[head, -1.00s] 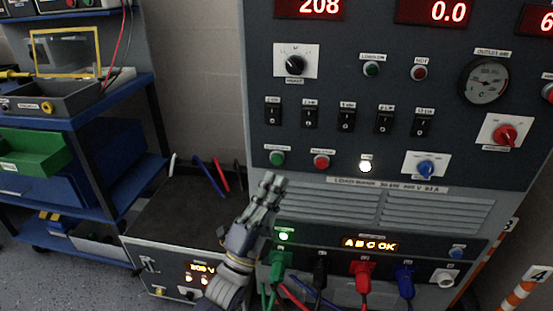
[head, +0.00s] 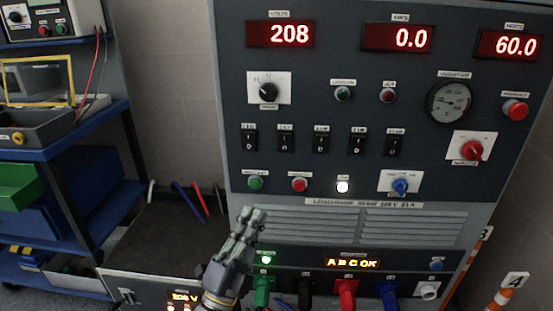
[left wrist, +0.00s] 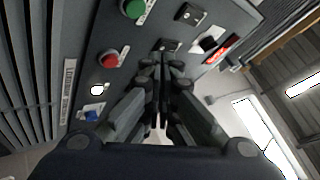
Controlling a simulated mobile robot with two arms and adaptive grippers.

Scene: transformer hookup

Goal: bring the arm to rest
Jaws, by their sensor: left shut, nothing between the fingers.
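My left gripper (head: 249,222) is in front of the lower part of the grey load bank panel (head: 280,90), near the left end of its louvred vents. Its fingers are closed together with nothing between them, and they point up. In the left wrist view the closed fingers (left wrist: 165,72) show in the middle, with the panel's green button (left wrist: 133,8) and red button (left wrist: 109,60) beyond and to the left. I cannot tell whether the fingertips touch the panel. My right gripper is not in view.
Green, black, red and blue plugs (head: 347,292) sit along the panel's bottom, close to my left wrist. A dark-topped box (head: 165,240) stands left of the panel. A blue shelf cart (head: 90,130) is at the far left. Numbered orange-white posts (head: 508,291) stand at the right.

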